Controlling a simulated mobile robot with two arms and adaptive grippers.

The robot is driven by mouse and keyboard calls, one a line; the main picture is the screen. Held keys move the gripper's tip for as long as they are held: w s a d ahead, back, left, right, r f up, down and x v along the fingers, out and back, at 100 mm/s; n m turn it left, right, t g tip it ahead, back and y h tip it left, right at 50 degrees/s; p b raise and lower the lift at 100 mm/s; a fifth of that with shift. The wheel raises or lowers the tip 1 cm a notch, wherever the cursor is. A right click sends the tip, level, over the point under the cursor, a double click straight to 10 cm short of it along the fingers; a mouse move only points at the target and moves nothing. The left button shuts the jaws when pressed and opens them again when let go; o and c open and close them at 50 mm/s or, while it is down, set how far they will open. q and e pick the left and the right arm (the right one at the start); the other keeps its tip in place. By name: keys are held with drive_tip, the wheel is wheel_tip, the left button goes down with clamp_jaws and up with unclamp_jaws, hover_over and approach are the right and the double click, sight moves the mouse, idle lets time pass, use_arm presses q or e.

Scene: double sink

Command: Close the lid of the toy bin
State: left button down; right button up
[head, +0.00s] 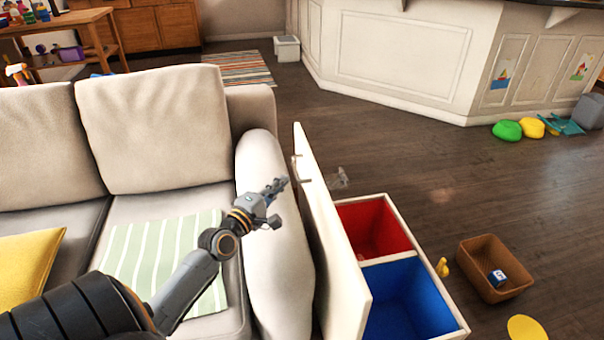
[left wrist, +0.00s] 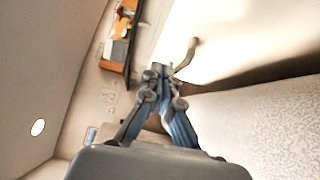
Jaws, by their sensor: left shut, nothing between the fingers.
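The toy bin (head: 457,312) stands on the floor right of the sofa, with a red and a blue compartment, both uncovered. Its white lid (head: 328,240) is open, standing up steeply along the bin's left side, close to the sofa arm. A small handle (head: 303,170) is on the lid's sofa-facing side. My left gripper (head: 284,183) is shut and empty above the sofa arm, just left of the lid. In the left wrist view, the gripper (left wrist: 166,72) points toward the lid (left wrist: 235,40), and the handle (left wrist: 187,55) shows just beyond its fingertips. My right gripper is not in view.
The sofa arm (head: 270,240) leaves a narrow gap beside the lid. A wicker basket (head: 480,285) with a block, a small yellow toy (head: 442,267) and a yellow disc (head: 525,328) lie right of the bin.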

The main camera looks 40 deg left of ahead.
sight(311, 165)
use_arm(q)
drive_tip(key=shift+w+d+r+p, duration=0.1)
drive_tip(key=shift+w+d, duration=0.3)
drive_tip(key=shift+w, duration=0.6)
drive_tip(key=shift+w+d+f+p, duration=0.1)
drive_tip(key=shift+w+d, duration=0.3)
drive_tip(key=shift+w, duration=0.65)
drive_tip(key=shift+w+d+r+p, duration=0.1)
drive_tip(key=shift+w+d, duration=0.3)
drive_tip(key=shift+w, duration=0.6)
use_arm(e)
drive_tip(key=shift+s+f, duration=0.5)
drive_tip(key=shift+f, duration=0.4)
use_arm(q)
drive_tip(key=shift+r, duration=0.1)
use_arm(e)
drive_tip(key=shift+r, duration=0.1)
use_arm(q)
drive_tip(key=shift+p, duration=0.35)
